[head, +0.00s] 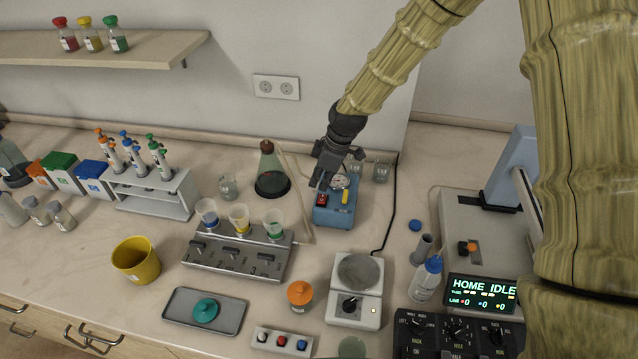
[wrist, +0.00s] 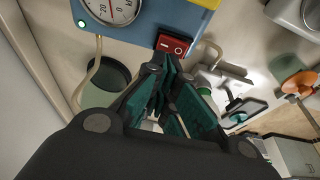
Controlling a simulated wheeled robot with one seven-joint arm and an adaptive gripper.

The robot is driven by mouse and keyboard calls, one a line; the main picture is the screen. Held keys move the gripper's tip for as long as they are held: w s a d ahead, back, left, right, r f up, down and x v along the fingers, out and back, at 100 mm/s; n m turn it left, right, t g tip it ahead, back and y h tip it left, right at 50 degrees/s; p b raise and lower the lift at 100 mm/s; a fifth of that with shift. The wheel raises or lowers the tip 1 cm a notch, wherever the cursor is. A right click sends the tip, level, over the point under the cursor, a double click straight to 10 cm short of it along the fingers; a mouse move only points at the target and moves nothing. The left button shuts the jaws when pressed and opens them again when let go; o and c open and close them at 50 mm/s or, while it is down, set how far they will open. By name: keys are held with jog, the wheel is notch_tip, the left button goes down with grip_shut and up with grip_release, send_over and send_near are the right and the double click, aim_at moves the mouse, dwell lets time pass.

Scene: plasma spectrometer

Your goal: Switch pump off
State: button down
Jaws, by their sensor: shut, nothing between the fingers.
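The pump is a blue box (head: 335,213) on the bench in the head view, and its blue top (wrist: 152,14) shows in the wrist view. It carries a red rocker switch (head: 321,200) marked with a line and a circle, which also shows in the wrist view (wrist: 172,45). A round dial gauge (wrist: 113,9) and a small green lamp (wrist: 82,23) are beside it. My gripper (head: 321,185) is shut and empty, pointing down over the pump by the switch. In the wrist view its fingertips (wrist: 166,62) are close to the switch; I cannot tell whether they touch it.
A flask with dark liquid (head: 272,180) stands left of the pump, joined by tubing. Glass beakers (head: 380,172) stand behind on the right. A rack with three coloured cups (head: 235,255) is in front left. A black cable runs down the right side.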

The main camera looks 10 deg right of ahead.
jog(key=shift+w+d+r+p, duration=0.1)
jog(key=shift+r+p, duration=0.2)
jog(key=shift+r, duration=0.55)
jog(key=shift+w+d+r+b, duration=0.1)
jog(key=shift+d+r+b, duration=0.05)
jog(key=shift+r+b, duration=0.35)
jog(key=w+b+v, duration=0.1)
jog(key=b+v, duration=0.2)
jog(key=v, duration=0.5)
jog(key=shift+d+r, duration=0.3)
jog(key=shift+d, duration=0.05)
